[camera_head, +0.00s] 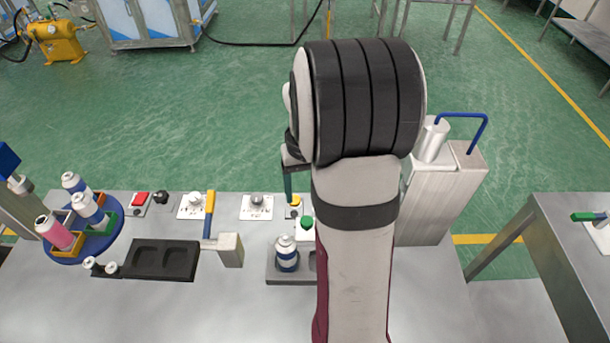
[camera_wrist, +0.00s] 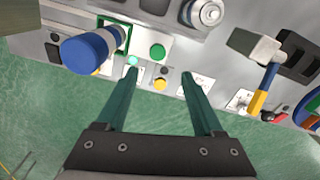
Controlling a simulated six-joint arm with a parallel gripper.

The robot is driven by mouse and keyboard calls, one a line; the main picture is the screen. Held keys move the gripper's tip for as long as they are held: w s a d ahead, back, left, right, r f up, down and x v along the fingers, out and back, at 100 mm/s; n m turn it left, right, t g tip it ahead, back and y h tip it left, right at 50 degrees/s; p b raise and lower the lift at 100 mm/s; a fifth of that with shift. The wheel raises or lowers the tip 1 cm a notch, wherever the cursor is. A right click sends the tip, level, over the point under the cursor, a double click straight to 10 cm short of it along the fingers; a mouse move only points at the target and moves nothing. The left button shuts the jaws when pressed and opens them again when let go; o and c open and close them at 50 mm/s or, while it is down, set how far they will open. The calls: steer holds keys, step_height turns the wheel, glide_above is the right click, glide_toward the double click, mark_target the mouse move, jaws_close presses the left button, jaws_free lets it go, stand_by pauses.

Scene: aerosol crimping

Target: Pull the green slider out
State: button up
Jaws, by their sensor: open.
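In the wrist view a green frame-like part (camera_wrist: 113,37) sits on the machine beside a large blue-capped cylinder (camera_wrist: 85,52); I cannot tell if it is the slider. In the head view my arm hides that area. A green bar (camera_head: 583,217) shows on the right-hand table at the picture's edge. My gripper (camera_wrist: 160,72) is open, its two dark green fingers apart with nothing between them, above the button panel. The left fingertip looks close to the green frame. In the head view one finger (camera_head: 290,184) shows left of my arm.
A green button (camera_wrist: 157,52) and a yellow button (camera_wrist: 160,84) lie near the fingers. A can (camera_head: 287,254) stands in a grey holder left of my arm. A hammer (camera_head: 229,249) and a black tray (camera_head: 160,261) lie further left. A tall metal box (camera_head: 437,195) stands at right.

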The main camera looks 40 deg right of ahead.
step_height(320, 180, up, 5)
steer(key=shift+r, duration=0.15)
steer(key=s+a+r, duration=0.2)
steer(key=s+a, duration=0.1)
steer(key=a, duration=0.5)
steer(key=s+a+r, duration=0.1)
steer(key=s+a, duration=0.1)
steer(key=a, duration=0.7)
steer(key=s+a+f+y, duration=0.1)
steer(key=s+a, duration=0.7)
steer(key=s, duration=0.2)
steer(key=shift+s+a+f+n+y, duration=0.25)
steer(key=shift+s+f+n+y, duration=0.05)
steer(key=shift+s+n+y, duration=0.1)
